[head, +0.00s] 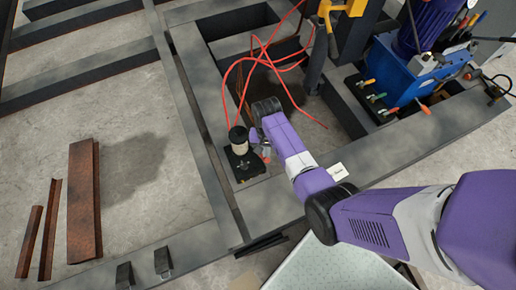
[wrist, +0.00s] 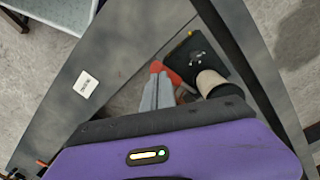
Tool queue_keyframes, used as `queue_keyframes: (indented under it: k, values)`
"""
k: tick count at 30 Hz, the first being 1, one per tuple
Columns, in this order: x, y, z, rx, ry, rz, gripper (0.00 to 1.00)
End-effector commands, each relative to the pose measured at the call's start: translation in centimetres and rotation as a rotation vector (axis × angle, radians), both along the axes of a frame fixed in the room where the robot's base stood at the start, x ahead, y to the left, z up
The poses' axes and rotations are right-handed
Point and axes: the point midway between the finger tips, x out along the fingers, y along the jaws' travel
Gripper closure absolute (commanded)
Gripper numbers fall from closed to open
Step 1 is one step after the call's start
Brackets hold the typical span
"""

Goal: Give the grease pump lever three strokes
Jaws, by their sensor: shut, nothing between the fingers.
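The grease pump (head: 238,138) has a pale cylinder with a dark cap. It stands on a black base plate (head: 243,172) on the grey steel frame. In the wrist view the pale cylinder (wrist: 210,82) is right of my fingers, with the black plate (wrist: 197,57) beyond. My gripper (head: 262,150) is beside the pump on its right and is shut and empty. The rest of the lever is hidden.
Red hoses (head: 258,62) loop above the pump. A blue power unit (head: 405,78) with coloured valve handles stands at the upper right. Dark frame beams (head: 205,110) surround the pump. Rusty steel angles (head: 83,200) lie on the floor at left. A white label (head: 338,171) is on the near beam.

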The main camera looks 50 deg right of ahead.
Motion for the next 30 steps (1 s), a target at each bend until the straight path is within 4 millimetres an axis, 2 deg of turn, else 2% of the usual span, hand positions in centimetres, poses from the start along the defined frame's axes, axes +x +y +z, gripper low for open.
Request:
queue_keyframes:
  k: [30]
  values:
    - [-1.1,0.5,-1.3,0.0,0.001,0.0,1.0]
